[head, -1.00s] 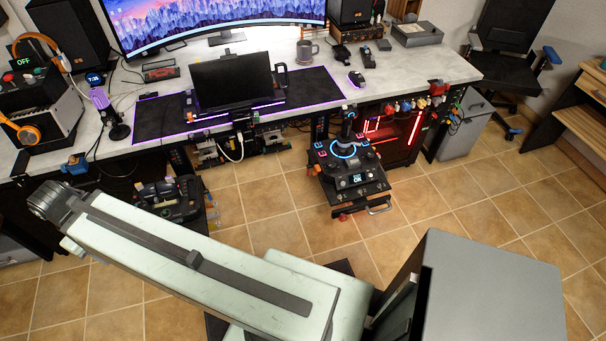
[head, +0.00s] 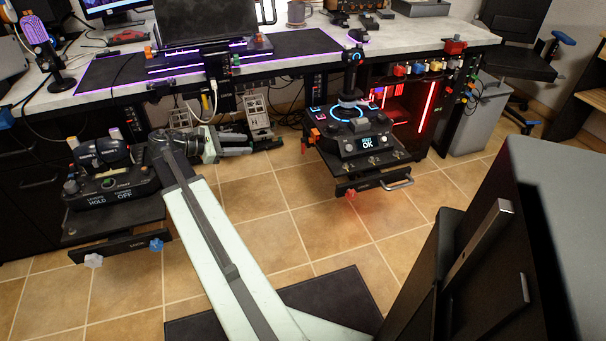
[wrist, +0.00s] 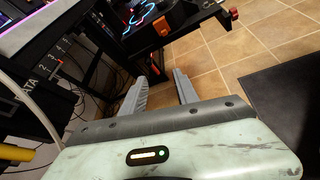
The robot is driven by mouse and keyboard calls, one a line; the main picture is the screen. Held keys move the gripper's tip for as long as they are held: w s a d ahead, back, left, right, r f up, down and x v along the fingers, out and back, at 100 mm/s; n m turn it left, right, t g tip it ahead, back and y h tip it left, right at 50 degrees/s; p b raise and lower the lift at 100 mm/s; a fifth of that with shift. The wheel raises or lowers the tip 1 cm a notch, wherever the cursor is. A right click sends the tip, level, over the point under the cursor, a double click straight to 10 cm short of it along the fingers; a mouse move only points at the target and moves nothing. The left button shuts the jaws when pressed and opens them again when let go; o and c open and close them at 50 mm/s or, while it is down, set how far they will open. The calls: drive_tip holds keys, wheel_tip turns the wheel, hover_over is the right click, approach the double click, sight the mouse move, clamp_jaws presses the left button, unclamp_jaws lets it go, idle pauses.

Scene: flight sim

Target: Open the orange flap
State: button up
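A small orange piece (head: 316,133) shows at the left edge of the joystick console (head: 357,128) in the head view; I cannot tell for sure that it is the flap. The console has a blue-lit ring and a screen reading OK. My gripper (head: 250,137) points right, left of the console and below the desk edge, apart from it. In the wrist view my gripper (wrist: 160,76) has its two grey fingers spread, with nothing between them. A narrow orange strip (wrist: 155,69) shows beyond the fingers. A red-orange knob (wrist: 225,18) shows on the console tray's edge.
The desk (head: 420,38) overhangs cables and power sockets. A second console (head: 115,188) stands on a pull-out tray at left. A red-lit computer case (head: 410,110) stands behind the joystick console. The tiled floor (head: 290,220) in front is clear. A dark cabinet is at right.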

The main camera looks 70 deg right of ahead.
sight(309, 140)
drive_tip(key=shift+s+d+f+n+g+h+b, duration=0.1)
drive_tip(key=shift+s+d+f+n+g+b, duration=0.15)
drive_tip(key=shift+s+d+f+g+b, duration=1.2)
drive_tip(key=shift+s+d+f+n+g+h+b, duration=0.1)
drive_tip(key=shift+s+d+n+g+b, duration=0.25)
drive_tip(key=shift+s+d+b, duration=2.25)
drive_tip(key=shift+s+d+f+n+g+h+b, duration=0.15)
drive_tip(key=shift+s+d+f+g+b, duration=0.65)
drive_tip(key=shift+s+d, duration=2.65)
